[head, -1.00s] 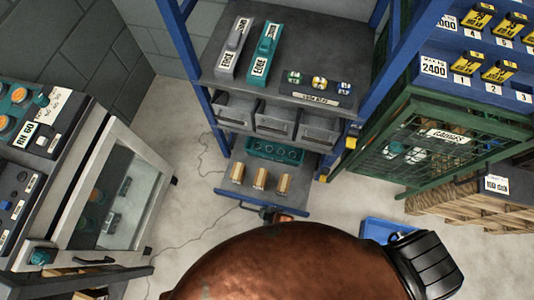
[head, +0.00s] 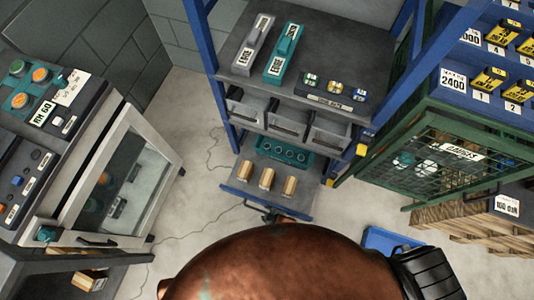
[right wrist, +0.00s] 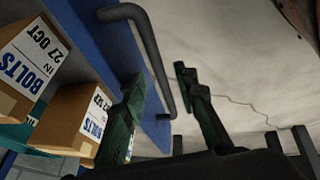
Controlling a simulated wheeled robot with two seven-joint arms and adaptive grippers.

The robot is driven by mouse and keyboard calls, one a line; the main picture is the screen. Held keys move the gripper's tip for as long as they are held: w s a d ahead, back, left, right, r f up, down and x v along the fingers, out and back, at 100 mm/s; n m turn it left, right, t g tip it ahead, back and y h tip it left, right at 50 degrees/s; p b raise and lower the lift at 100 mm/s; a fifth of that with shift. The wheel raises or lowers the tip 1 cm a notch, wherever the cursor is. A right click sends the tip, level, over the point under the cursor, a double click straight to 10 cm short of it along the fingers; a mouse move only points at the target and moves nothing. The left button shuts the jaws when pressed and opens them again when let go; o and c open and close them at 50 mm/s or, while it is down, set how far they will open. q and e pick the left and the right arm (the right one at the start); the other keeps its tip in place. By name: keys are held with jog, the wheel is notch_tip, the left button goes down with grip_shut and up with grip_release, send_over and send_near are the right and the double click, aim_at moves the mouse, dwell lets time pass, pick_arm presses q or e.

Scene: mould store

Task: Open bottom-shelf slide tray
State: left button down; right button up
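The bottom-shelf slide tray (head: 236,188) has a blue front and stands out from under the shelf unit in the head view. Its blue front (right wrist: 92,38) fills the upper left of the right wrist view. A dark bar handle (right wrist: 156,62) is fixed to that front. My right gripper (right wrist: 163,78) is open; the handle shows between its two green fingers, with no clear contact. In the head view my right gripper (head: 270,214) is just in front of the tray, largely hidden by my brown arm link. My left gripper is not in view.
Small bolt boxes (head: 267,178) and a teal block (head: 284,151) sit on the tray. Grey bins (head: 288,122) hang above. A green mesh door (head: 430,160) stands at the right, a machine with a glazed door (head: 120,180) at the left. A blue container (head: 380,240) is on the floor.

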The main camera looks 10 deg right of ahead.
jog(key=shift+r, duration=0.1)
notch_tip(320, 180, up, 10)
dwell(0.5)
dwell(0.4)
